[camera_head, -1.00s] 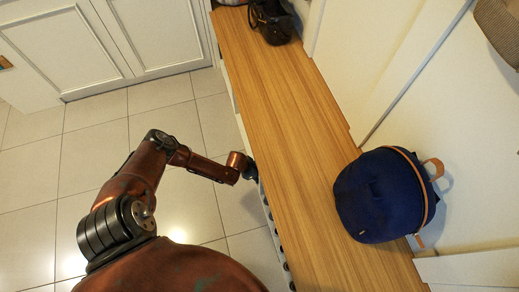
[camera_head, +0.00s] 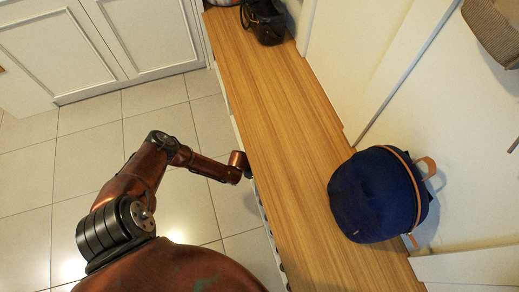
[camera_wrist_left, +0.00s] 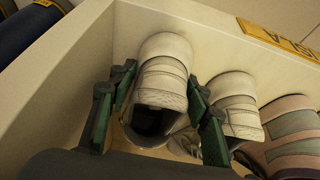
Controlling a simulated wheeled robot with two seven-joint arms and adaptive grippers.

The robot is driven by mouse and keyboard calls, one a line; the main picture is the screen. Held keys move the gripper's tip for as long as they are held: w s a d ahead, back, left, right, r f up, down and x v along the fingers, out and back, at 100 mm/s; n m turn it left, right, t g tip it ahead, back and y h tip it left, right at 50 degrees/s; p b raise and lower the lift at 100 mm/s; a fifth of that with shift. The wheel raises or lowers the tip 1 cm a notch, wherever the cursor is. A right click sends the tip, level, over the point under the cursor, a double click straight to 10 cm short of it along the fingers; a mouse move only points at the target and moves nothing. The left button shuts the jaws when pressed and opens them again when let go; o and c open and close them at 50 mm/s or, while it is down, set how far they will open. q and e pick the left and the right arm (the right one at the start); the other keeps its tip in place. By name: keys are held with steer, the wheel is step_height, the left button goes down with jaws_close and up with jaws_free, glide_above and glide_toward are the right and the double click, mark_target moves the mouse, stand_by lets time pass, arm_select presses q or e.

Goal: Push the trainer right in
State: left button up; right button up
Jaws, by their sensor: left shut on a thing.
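The trainer (camera_wrist_left: 163,75), off-white with bands across it, lies in a pale cubby in the left wrist view. Its dark opening faces me and its rounded end points into the cubby. My left gripper (camera_wrist_left: 160,88) has one green-and-black finger on each side of this trainer and is shut on it. A similar pale shoe (camera_wrist_left: 236,100) stands just right of the right finger. In the head view my left wrist reaches the bench's front edge, and the fingers are hidden below the top. My right gripper is not in view.
A pinkish-grey shoe (camera_wrist_left: 292,130) stands further right in the cubby. The cubby's pale side wall (camera_wrist_left: 60,90) is close on the left. A blue backpack (camera_head: 380,195) and a dark bag (camera_head: 265,20) sit on the wooden bench top (camera_head: 275,125). The tiled floor is clear.

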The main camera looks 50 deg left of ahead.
arm_select(q)
steer(key=shift+w+d, duration=0.3)
steer(key=shift+w, duration=0.55)
steer(key=o, duration=1.5)
steer(key=shift+d, duration=0.1)
steer(key=shift+c, duration=0.2)
steer(key=shift+r, duration=0.1)
